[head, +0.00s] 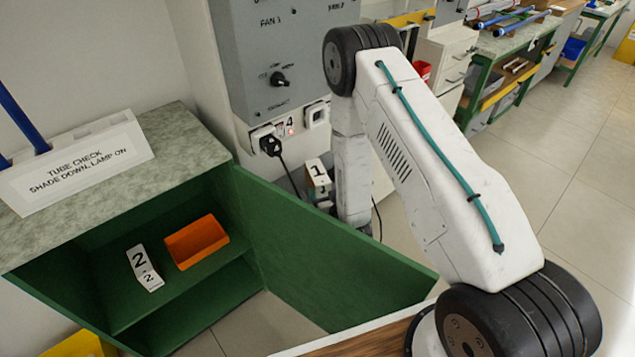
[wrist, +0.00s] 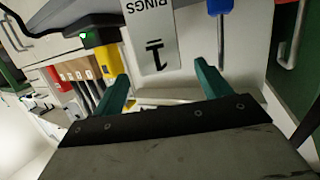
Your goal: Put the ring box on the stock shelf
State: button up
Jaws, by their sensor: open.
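My gripper (wrist: 163,82) is open in the wrist view, its two teal fingers spread with nothing visible between their tips. Beyond the fingers is a white card (wrist: 152,38) reading "RINGS" and "1", upside down. In the head view a small white "1" label (head: 318,173) shows low beside my arm; my gripper is hidden there. An orange box (head: 196,242) sits on a shelf (head: 205,275) inside the open green cabinet, beside a "2" label (head: 144,268). I cannot tell for certain which thing is the ring box or which shelf is the stock shelf.
The green cabinet door (head: 315,245) stands open across the floor. A grey control panel (head: 275,60) and a black plug with cable (head: 269,145) are on the wall. A "TUBE CHECK" sign (head: 76,162) stands on the cabinet top. Floor is clear at right.

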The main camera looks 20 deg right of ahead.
aim_at(320, 180)
jog(key=shift+s+a+f, duration=0.1)
jog(key=shift+a+f, duration=0.1)
jog(key=shift+f, duration=0.3)
jog(key=x, duration=0.7)
jog(key=shift+w+d+r, duration=0.2)
jog(key=shift+w+d, duration=0.05)
jog(key=shift+w, duration=0.2)
jog(key=shift+c, duration=0.3)
jog(key=c, duration=1.2)
jog(key=shift+r, duration=0.15)
